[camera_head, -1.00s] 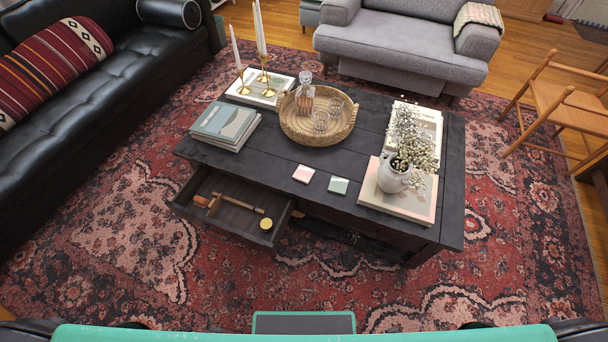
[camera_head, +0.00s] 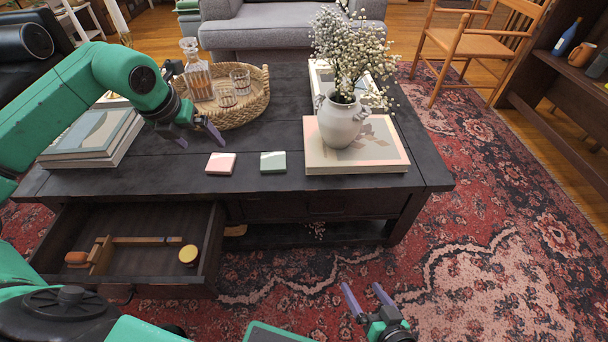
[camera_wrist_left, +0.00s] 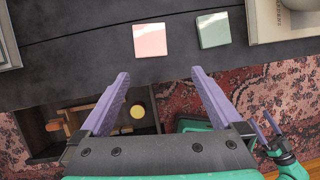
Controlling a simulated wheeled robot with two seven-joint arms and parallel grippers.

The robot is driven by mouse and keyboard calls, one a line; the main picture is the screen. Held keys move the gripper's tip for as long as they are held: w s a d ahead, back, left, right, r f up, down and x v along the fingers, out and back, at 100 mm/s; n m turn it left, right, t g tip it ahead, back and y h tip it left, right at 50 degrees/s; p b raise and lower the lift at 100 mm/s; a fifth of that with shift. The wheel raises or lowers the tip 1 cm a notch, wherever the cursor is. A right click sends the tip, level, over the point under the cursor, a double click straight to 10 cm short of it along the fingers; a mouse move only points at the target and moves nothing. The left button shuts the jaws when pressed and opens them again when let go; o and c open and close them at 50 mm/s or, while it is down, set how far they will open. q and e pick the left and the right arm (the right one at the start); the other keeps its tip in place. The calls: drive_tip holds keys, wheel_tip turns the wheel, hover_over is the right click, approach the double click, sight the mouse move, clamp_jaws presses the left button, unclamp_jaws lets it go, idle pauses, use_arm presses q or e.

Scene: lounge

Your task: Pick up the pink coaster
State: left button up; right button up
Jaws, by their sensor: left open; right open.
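The pink coaster (camera_head: 220,163) is a small flat square lying on the dark table near its front edge. It also shows in the left wrist view (camera_wrist_left: 150,40), beyond my open left fingertips. My left gripper (camera_head: 197,135) is open and empty above the table, just left of and behind the coaster in the head view, not touching it. A green coaster (camera_head: 273,162) lies to the right of the pink one, with a gap between them. My right gripper (camera_head: 366,297) is open and empty, low over the rug in front of the table.
An open drawer (camera_head: 207,250) sticks out below the table's front left. A wicker tray (camera_head: 262,100) with a decanter and glasses stands behind the coasters. A white flower vase (camera_head: 341,122) stands on a book (camera_head: 385,158) at right. Books (camera_head: 92,150) lie at left.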

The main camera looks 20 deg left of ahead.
sight(219, 165)
use_arm(q)
drive_tip(key=shift+y, duration=0.4)
drive_tip(key=b+x, duration=0.1)
drive_tip(key=x, duration=0.3)
drive_tip(key=b+x, duration=0.1)
drive_tip(key=x, duration=0.4)
drive_tip(key=a+b+x, duration=0.1)
drive_tip(key=x, duration=0.4)
drive_tip(key=shift+w+f+b, duration=0.1)
drive_tip(key=shift+f+b, duration=0.1)
drive_tip(key=shift+b, duration=0.2)
drive_tip(key=shift+r, duration=0.15)
use_arm(e)
drive_tip(key=shift+m+t, duration=0.4)
drive_tip(key=shift+t, duration=0.3)
drive_tip(key=f, duration=0.4)
drive_tip(key=shift+a+f, duration=0.1)
drive_tip(key=shift+a, duration=0.1)
